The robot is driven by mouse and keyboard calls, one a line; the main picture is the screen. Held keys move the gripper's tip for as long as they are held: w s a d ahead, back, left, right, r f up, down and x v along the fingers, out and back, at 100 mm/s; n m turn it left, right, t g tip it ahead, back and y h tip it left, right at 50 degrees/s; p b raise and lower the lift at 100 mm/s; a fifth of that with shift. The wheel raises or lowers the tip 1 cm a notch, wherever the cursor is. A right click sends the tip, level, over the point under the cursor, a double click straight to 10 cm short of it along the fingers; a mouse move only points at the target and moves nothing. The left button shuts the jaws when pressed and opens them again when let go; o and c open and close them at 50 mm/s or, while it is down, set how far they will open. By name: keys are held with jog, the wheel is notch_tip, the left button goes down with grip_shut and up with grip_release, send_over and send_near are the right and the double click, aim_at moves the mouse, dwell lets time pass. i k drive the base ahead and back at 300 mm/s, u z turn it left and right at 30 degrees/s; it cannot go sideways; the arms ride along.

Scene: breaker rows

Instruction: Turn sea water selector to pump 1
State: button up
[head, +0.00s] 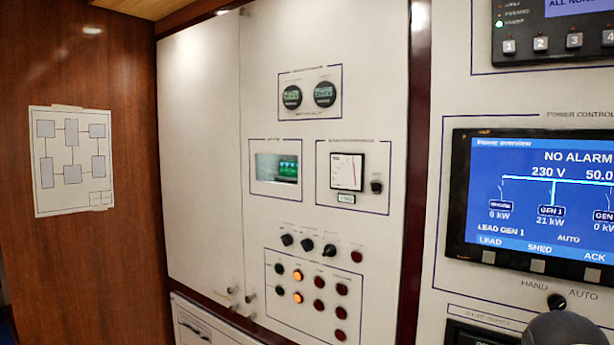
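Three black rotary knobs sit in a row on the white panel: a left knob (287,239), a middle knob (307,244) and a right knob (329,250). Their labels are too small to read, so I cannot tell which one, if any, is the sea water selector or where it points. Another black knob (556,301), marked HAND and AUTO, is at the lower right under the blue screen. No gripper fingers show; a dark rounded part at the bottom right edge may be my arm.
A framed group of lamps and buttons (308,297), two lit orange, is below the knobs. Gauges and a small screen (277,168) are above. A power screen (545,205) is at right, a wooden wall with a diagram sheet (72,160) at left.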

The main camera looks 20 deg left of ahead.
aim_at(330, 251)
jog(key=z, duration=0.05)
jog(key=k, duration=0.5)
jog(key=u, duration=1.5)
jog(key=i, duration=1.1)
jog(key=z, duration=1.5)
